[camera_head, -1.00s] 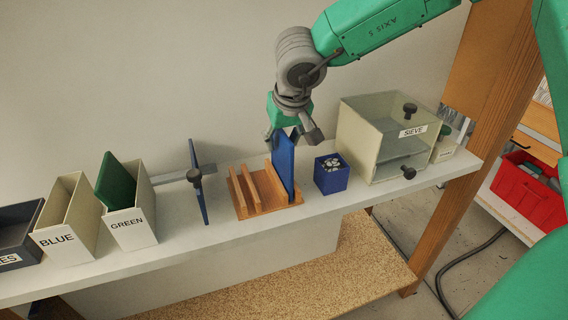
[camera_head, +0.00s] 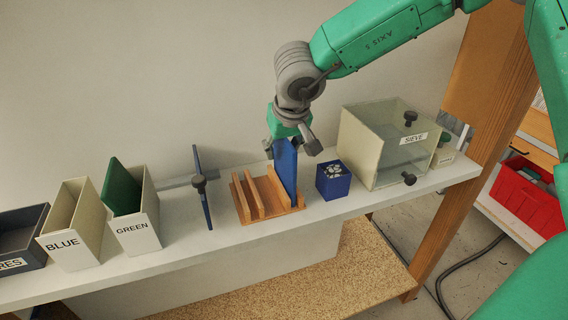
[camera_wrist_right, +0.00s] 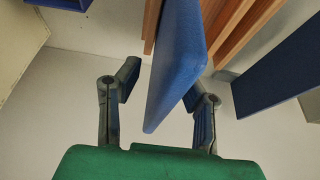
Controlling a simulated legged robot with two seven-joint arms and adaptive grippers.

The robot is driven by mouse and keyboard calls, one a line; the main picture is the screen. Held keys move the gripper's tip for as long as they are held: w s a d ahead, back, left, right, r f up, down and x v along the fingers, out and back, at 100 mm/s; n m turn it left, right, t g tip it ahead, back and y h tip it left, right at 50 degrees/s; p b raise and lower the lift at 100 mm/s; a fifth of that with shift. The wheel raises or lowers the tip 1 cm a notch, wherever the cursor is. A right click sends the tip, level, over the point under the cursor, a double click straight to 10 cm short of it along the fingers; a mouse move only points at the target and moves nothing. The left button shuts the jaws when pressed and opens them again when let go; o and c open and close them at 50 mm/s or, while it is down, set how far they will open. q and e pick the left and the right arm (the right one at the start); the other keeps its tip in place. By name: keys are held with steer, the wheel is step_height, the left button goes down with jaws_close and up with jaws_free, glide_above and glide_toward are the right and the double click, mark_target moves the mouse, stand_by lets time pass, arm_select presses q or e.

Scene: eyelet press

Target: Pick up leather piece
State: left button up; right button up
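A blue leather piece (camera_head: 286,166) stands upright in the right slot of a wooden rack (camera_head: 251,212) on the white shelf. My right gripper (camera_head: 291,149) is above the rack, pointing down, with its fingers on either side of the piece's upper part. In the right wrist view the blue piece (camera_wrist_right: 178,62) passes between the two fingers of the right gripper (camera_wrist_right: 163,95). The fingers are spread. A gap shows at the left finger, while the right finger is close to the piece; contact there cannot be told. My left gripper is not in view.
A blue box (camera_head: 333,181) and the sieve box (camera_head: 375,150) stand right of the rack. Left of it are an upright blue panel on a stand (camera_head: 202,186), the GREEN bin (camera_head: 137,232), the BLUE bin (camera_head: 73,240) and a grey tray (camera_head: 22,258). The wall is close behind.

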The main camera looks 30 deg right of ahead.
steer(key=shift+a, duration=0.15)
steer(key=shift+d+f, duration=0.15)
steer(key=shift+d, duration=0.25)
steer(key=shift+a, duration=0.1)
jaws_close()
steer(key=shift+a, duration=0.15)
